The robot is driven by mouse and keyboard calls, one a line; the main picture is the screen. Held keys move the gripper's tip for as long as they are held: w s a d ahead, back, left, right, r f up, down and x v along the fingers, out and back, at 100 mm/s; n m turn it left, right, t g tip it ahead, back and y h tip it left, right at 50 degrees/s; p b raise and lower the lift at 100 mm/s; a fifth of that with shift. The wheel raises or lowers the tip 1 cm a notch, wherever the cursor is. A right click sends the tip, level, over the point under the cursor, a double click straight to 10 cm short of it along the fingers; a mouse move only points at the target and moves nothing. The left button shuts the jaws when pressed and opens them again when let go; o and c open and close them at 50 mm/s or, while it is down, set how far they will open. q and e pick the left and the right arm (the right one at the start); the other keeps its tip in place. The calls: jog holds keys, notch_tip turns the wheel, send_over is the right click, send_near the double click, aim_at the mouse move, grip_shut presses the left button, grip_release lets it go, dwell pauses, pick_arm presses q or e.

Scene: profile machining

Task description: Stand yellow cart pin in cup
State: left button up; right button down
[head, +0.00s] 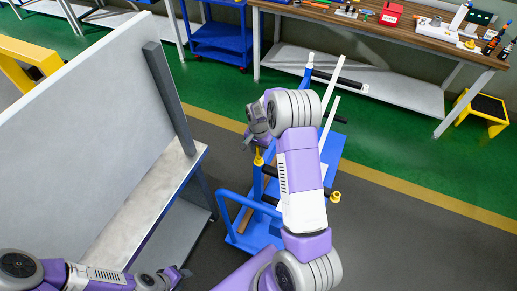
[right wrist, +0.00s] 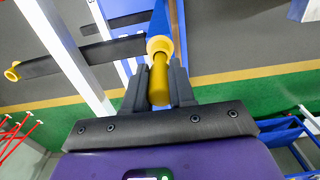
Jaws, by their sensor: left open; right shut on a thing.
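The yellow pin (right wrist: 158,82) is between the fingers of my right gripper (right wrist: 160,88), which is shut on it. A yellow ring-like cup (right wrist: 160,44) shows at the pin's far end, over a blue post (right wrist: 161,20). I cannot tell whether the pin is inside the cup or just above it. In the head view my right gripper (head: 258,140) is over the blue cart's (head: 243,238) post, with a bit of yellow (head: 258,158) below it. My left gripper (head: 181,273) is open and empty at the bottom, away from the cart.
Another yellow ring (head: 334,197) is at the cart's right side. A large grey panel on a bench (head: 145,235) stands at left. A wooden workbench (head: 400,28) with tools is at the back.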

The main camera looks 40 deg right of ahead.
jog(key=shift+f+b, duration=1)
jog(key=shift+f, duration=0.3)
dwell(1.4)
dwell(0.5)
jog(key=c, duration=0.9)
grip_release()
jog(key=shift+o, duration=0.2)
jog(key=shift+r, duration=0.1)
notch_tip(320, 180, up, 7)
jog(key=shift+r+b, duration=0.2)
jog(key=shift+b, duration=0.1)
